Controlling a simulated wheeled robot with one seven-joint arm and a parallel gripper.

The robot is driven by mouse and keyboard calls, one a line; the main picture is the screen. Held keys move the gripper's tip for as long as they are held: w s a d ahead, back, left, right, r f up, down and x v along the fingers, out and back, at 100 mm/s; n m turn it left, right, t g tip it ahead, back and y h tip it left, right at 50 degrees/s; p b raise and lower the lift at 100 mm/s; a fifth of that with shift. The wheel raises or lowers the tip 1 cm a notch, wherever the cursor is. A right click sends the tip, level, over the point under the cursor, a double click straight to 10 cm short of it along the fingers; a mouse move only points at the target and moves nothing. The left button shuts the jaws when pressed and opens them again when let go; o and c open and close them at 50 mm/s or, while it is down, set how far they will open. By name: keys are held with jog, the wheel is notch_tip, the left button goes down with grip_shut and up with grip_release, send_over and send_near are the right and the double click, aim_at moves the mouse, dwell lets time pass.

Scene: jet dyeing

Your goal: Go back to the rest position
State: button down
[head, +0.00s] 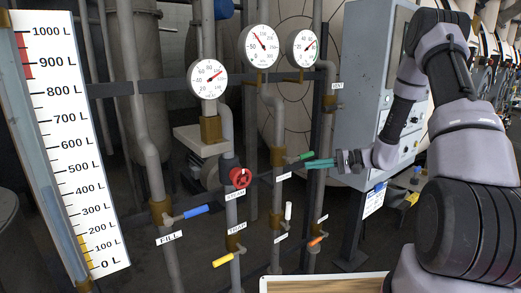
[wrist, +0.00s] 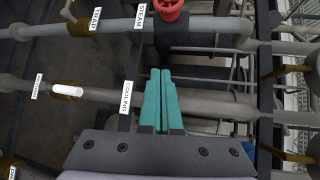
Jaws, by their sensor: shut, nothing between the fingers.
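My gripper (head: 307,164) is at the end of my arm, which reaches in from the right in the head view. Its teal fingers point left towards the valve pipes. In the wrist view the fingers of my gripper (wrist: 160,72) lie side by side, shut and empty, in front of a grey pipe near the COOLING label (wrist: 126,98). A green valve handle (head: 302,156) is right by the fingertips in the head view; I cannot tell whether they touch it.
A red STEAM wheel (head: 240,177) is left of my gripper. Blue (head: 196,211), yellow (head: 223,260), white (head: 288,211) and orange (head: 316,240) handles sit on the pipes. Gauges (head: 263,46) stand above. A grey cabinet (head: 360,85) is behind my arm. A level scale (head: 65,120) is far left.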

jog(key=s+d+r+t+h, duration=0.2)
jog(key=s+r+h, duration=0.4)
jog(key=s+r, duration=0.7)
jog(key=s+d+r+t+h, duration=0.2)
jog(key=s+d+r+h, duration=0.2)
jog(key=s+r, duration=1)
jog(key=h, duration=0.3)
jog(key=shift+r, duration=0.4)
